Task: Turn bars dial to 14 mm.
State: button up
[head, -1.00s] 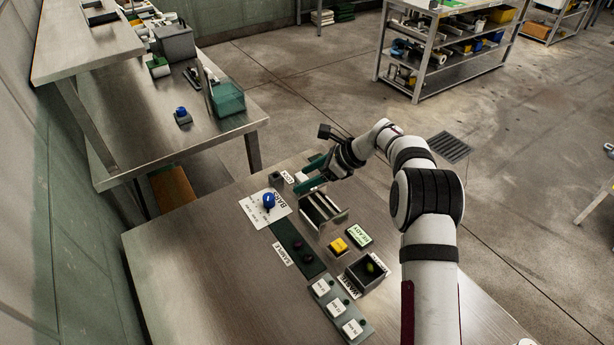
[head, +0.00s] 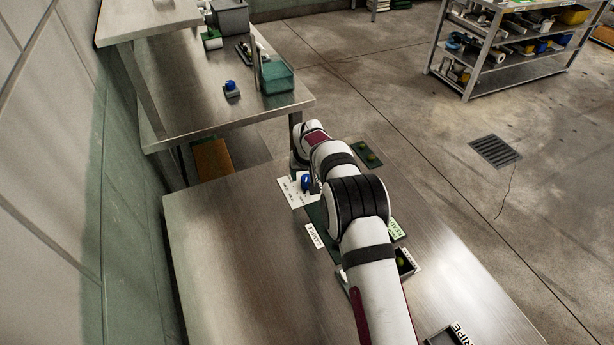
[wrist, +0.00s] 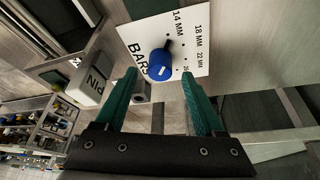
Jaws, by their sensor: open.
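The blue bars dial (wrist: 156,66) sits on a white plate (wrist: 198,52) printed BARS, 14 MM, 18 MM and 22 MM, with another mark partly readable. A small white mark shows on the dial's cap, but I cannot tell which setting it points to. My gripper (wrist: 160,76) is open, its two green fingers on either side of the dial in the wrist view, apparently apart from it. In the head view, the dial (head: 304,181) and plate (head: 290,196) show just left of my arm, which hides the gripper.
A block labelled PIN (wrist: 92,86) is left of the fingers in the wrist view. A SAMPLE label (head: 314,236), READY sign (head: 396,229) and small dark bin (head: 405,262) lie around my arm. The left of the table is clear.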

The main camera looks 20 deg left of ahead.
jog(key=shift+x, duration=1)
grip_shut()
